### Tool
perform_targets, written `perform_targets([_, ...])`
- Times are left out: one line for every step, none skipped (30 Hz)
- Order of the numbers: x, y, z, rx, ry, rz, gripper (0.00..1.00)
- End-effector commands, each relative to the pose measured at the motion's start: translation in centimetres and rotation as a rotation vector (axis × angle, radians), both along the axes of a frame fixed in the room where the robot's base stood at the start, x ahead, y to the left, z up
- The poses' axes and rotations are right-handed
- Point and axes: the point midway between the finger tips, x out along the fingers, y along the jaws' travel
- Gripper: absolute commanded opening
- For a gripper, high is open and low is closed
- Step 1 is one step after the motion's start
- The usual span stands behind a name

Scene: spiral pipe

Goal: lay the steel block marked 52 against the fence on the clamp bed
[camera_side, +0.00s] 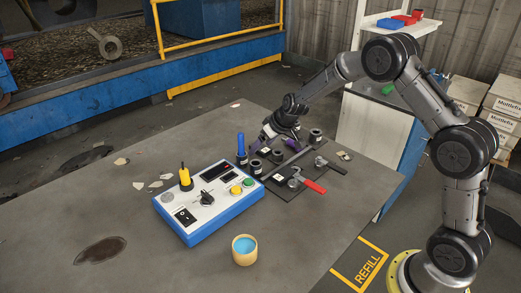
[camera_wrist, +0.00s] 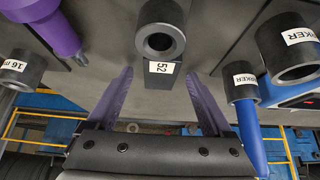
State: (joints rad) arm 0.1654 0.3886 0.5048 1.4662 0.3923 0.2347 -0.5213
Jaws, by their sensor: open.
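The steel block (camera_wrist: 162,82) is a dark grey block with a white label reading 52 in the wrist view. It lies just past my fingertips, in line with the gap between them. My gripper (camera_wrist: 160,73) is open, its two purple fingers apart with nothing held. In the side view my gripper (camera_side: 277,136) is low over the dark tool mat (camera_side: 290,187). I cannot pick out the block there; the gripper and cylinders crowd it. A long dark bar (camera_side: 297,155) lies across the mat; I cannot tell whether it is the fence.
A dark hollow cylinder (camera_wrist: 160,40) is right beside the block. Labelled holders (camera_wrist: 290,48) and a blue marker (camera_wrist: 250,135) stand to the right. A red-handled tool (camera_side: 313,186), a blue-based control box (camera_side: 208,201) and a cup (camera_side: 244,250) are nearby.

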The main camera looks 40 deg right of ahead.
Motion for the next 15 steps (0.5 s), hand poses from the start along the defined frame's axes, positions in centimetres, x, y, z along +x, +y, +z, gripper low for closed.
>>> perform_targets([0.01,0.01,0.02,0.000,0.000,0.000,0.85])
perform_targets([0.00,0.01,0.02,0.000,0.000,0.000,0.85])
perform_targets([0.00,0.01,0.02,0.000,0.000,0.000,0.85])
perform_targets([0.00,0.01,0.02,0.000,0.000,0.000,0.83])
perform_targets([-0.01,0.01,0.03,0.000,0.000,0.000,0.78])
perform_targets([-0.01,0.01,0.03,0.000,0.000,0.000,0.71])
perform_targets([-0.01,0.01,0.03,0.000,0.000,0.000,0.65])
perform_targets([-0.02,0.01,0.03,-0.001,0.000,0.001,0.60])
perform_targets([-0.01,0.01,0.04,-0.001,0.000,0.001,0.53])
perform_targets([-0.02,0.01,0.03,-0.001,0.000,0.001,0.47])
perform_targets([-0.02,0.01,0.03,-0.001,0.000,0.001,0.42])
perform_targets([-0.02,0.01,0.03,-0.001,0.000,0.001,0.35])
perform_targets([-0.02,0.00,0.05,-0.001,0.000,0.001,0.29])
perform_targets([-0.02,0.00,0.05,-0.001,0.000,0.001,0.24])
perform_targets([-0.03,0.00,0.04,-0.001,0.000,0.001,0.17])
